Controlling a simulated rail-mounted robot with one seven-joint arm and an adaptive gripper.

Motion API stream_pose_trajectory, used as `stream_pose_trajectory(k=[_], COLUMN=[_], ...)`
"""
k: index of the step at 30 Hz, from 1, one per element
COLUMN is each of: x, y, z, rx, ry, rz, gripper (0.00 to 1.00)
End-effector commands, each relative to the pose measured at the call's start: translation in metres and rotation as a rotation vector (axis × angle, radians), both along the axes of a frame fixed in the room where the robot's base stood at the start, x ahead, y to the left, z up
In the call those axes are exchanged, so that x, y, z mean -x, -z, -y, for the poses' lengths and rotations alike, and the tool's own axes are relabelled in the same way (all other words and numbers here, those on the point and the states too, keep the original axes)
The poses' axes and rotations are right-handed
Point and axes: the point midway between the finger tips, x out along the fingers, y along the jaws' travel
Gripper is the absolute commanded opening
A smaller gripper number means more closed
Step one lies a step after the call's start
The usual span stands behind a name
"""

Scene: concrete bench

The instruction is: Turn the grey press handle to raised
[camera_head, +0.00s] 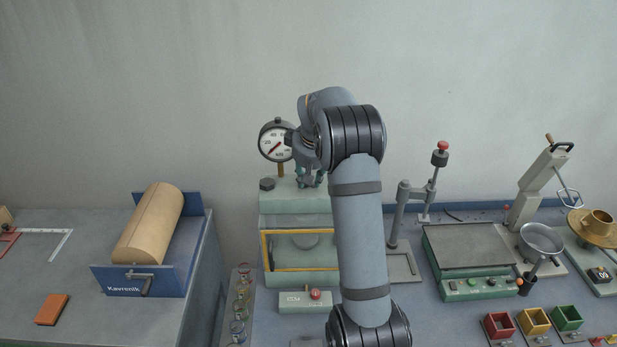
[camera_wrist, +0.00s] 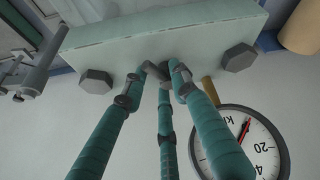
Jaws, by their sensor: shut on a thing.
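The press is a pale green block (camera_head: 295,222) at the middle of the bench, with a yellow-framed opening and a round gauge (camera_head: 275,142) above it. My gripper (camera_head: 311,180) reaches down from behind my arm to the top of the press. In the wrist view its teal fingers (camera_wrist: 165,72) come together at the top edge of the press, between two hex bolts. They are shut on a small grey part, apparently the press handle (camera_wrist: 153,69); the fingers hide most of it. Its angle cannot be told.
A grey post (camera_head: 398,210) with a red-knobbed lever stands to the right, beside a flat-topped green device (camera_head: 465,247). A blue cradle (camera_head: 140,280) holds a tan roll (camera_head: 150,225).

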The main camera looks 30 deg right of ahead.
Motion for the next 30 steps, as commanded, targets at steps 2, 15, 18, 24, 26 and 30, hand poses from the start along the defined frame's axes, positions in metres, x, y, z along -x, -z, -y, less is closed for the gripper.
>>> stream_pose_trajectory(k=[2, 15, 18, 24, 26, 30], x=[0.002, -0.001, -0.002, -0.005, -0.005, -0.007], y=[0.003, 0.002, 0.002, 0.0, 0.0, 0.001], z=[0.001, 0.009, 0.01, 0.012, 0.012, 0.013], rx=[-0.005, -0.008, -0.009, -0.008, -0.009, -0.01], ry=[-0.053, -0.457, -0.551, -0.73, -0.778, -0.875], rz=[-0.009, -0.01, -0.01, -0.01, -0.011, -0.011], gripper=[0.01, 0.01, 0.01, 0.01, 0.01, 0.01])
